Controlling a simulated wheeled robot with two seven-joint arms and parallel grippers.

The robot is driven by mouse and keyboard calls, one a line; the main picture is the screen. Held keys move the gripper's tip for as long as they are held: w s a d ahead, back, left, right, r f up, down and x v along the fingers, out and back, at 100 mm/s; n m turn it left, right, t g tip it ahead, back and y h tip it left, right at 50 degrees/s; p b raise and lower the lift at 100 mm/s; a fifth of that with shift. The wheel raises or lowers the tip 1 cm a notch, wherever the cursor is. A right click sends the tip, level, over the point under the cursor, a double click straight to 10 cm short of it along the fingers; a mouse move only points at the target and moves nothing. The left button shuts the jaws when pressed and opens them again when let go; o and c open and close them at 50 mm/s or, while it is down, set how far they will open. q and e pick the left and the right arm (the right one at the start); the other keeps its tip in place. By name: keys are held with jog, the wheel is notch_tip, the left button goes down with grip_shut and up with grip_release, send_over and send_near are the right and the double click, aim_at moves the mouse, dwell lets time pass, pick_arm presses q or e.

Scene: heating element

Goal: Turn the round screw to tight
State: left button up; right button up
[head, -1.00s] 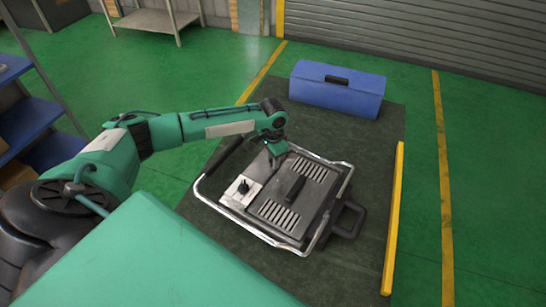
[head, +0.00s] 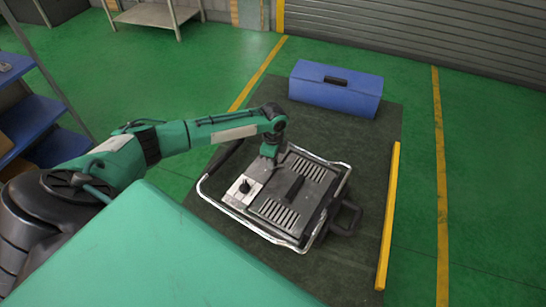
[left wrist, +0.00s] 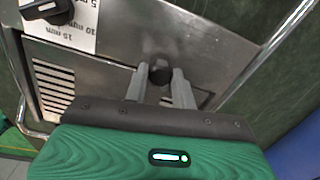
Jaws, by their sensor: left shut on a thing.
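The heating element (head: 297,193) is a grey metal box with slotted vents, a chrome tube frame and a black handle, lying on the dark mat. In the left wrist view, the round screw (left wrist: 159,73) is a small black knob on its metal face. My left gripper (head: 270,157) is over the far left part of the box. In the left wrist view, its two grey fingers (left wrist: 160,85) stand on either side of the knob, shut on it. In the head view the knob is hidden by the gripper. My right gripper is not in view.
A black dial (head: 244,187) on a white label sits on the box near the screw. A blue toolbox (head: 335,90) stands behind, and a yellow bar (head: 389,215) lies to the right. The chrome frame (head: 222,207) surrounds the box.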

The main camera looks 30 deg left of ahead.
pick_arm(q)
jog(key=m, duration=0.3)
jog(key=shift+m, duration=1.8)
jog(key=o, duration=1)
jog(key=shift+r, duration=0.1)
